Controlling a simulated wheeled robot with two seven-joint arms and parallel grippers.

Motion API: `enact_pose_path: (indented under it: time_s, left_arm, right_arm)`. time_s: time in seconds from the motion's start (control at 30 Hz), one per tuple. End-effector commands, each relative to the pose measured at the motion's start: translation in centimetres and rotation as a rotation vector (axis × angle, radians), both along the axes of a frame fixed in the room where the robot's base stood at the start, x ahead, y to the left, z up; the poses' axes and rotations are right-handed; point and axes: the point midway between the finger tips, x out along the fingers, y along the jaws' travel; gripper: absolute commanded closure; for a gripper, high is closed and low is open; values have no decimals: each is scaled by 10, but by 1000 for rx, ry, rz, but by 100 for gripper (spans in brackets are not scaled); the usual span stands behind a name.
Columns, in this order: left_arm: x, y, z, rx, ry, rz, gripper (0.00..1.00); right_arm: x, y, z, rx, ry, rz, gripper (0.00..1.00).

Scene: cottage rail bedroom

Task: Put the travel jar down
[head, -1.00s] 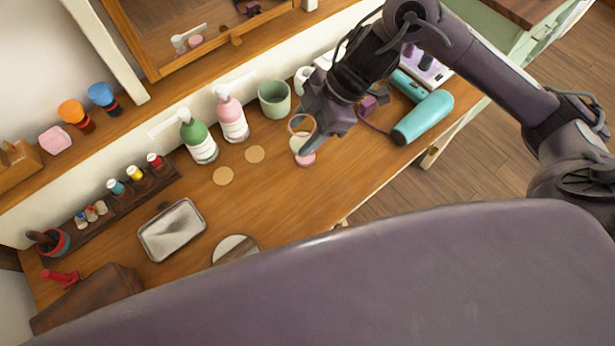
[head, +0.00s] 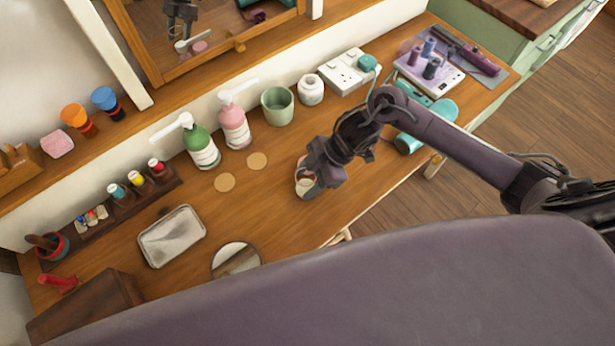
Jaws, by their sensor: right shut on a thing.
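The travel jar, a small pale jar (head: 305,187), is in my right gripper (head: 306,180) in the head view, over the front middle of the wooden desk (head: 185,287). The gripper is shut on it and covers much of it. I cannot tell whether its base touches the desk. My left gripper is not in view.
A green pump bottle (head: 201,148), a pink pump bottle (head: 234,127), a green cup (head: 277,106) and a white jar (head: 311,90) stand behind. A teal hair dryer (head: 408,143) lies right. A metal tray (head: 172,237) and round mirror (head: 235,258) lie left. My grey body fills the foreground.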

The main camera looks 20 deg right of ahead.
Motion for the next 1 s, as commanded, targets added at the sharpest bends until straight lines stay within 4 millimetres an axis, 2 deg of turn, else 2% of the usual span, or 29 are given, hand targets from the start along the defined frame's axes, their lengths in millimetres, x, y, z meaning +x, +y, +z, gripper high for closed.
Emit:
enact_pose_path:
  time_s: [0.37, 0.4, 0.53, 0.8, 1.0]
  left_arm:
    - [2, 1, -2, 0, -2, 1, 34]
    - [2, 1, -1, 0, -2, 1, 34]
    - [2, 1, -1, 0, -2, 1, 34]
    - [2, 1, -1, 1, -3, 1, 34]
    - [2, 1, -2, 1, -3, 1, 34]
  right_arm:
    - [0, 0, -4, 0, -1, 0, 78]
    - [0, 0, -3, 0, -1, 0, 42]
    - [0, 0, -3, 0, -1, -1, 26]
    - [0, 0, -2, 0, -1, -1, 26]
    - [1, -10, 13, -3, -6, 0, 26]
